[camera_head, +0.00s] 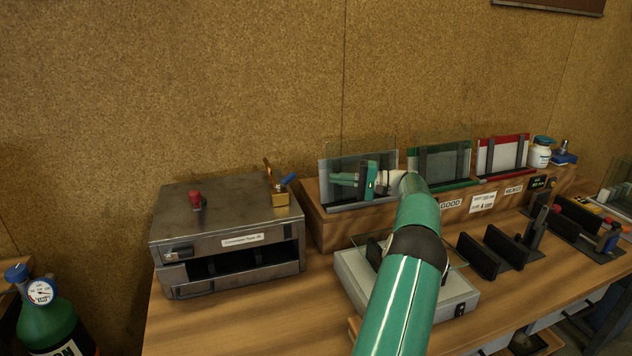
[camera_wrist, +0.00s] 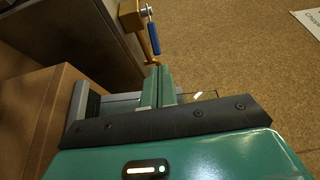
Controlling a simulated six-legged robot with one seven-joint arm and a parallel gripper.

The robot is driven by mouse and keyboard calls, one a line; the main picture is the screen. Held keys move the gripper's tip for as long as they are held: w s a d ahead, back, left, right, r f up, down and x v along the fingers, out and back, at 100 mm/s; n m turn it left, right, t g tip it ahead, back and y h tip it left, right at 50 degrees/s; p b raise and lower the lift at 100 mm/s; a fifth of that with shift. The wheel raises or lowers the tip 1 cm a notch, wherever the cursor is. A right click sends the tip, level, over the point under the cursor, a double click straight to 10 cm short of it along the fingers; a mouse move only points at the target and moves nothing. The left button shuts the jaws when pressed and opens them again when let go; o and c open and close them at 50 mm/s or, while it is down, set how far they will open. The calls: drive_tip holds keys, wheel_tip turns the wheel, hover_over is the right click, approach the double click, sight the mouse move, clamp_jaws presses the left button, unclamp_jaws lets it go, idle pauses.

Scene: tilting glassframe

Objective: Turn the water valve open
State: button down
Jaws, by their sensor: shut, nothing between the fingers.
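The water valve (camera_head: 280,198) is a small brass body with a blue lever handle (camera_head: 288,180), at the right of the metal box's top. In the wrist view the brass body (camera_wrist: 129,20) is at the top, with the blue handle (camera_wrist: 154,38) beside it. My gripper (camera_head: 336,178) is to the right of the valve in the head view, its fingers pointing left towards it. In the wrist view the green fingers (camera_wrist: 159,72) are shut together and empty. Their tips appear just below the handle's end; whether they touch it is unclear there, but the head view shows a gap.
The metal box (camera_head: 225,266) has a red knob (camera_head: 195,200) on top. A wooden rack (camera_head: 320,226) with upright glass panes (camera_head: 440,158) stands close behind my arm. A grey box (camera_head: 459,301) lies under it. A green gas cylinder (camera_head: 46,328) stands at the lower left.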

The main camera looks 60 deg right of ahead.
drive_tip(key=s+a+m+t+h, duration=0.1)
drive_tip(key=s+a+m+h, duration=0.2)
drive_tip(key=s+a+h, duration=0.15)
drive_tip(key=h, duration=0.1)
approach(292, 179)
drive_tip(key=shift+m, duration=0.3)
drive_tip(key=w, duration=0.6)
drive_tip(key=shift+w+a+f, duration=0.15)
drive_tip(key=shift+w+a, duration=0.2)
drive_tip(key=shift+w, duration=0.05)
drive_tip(key=shift+d, duration=0.1)
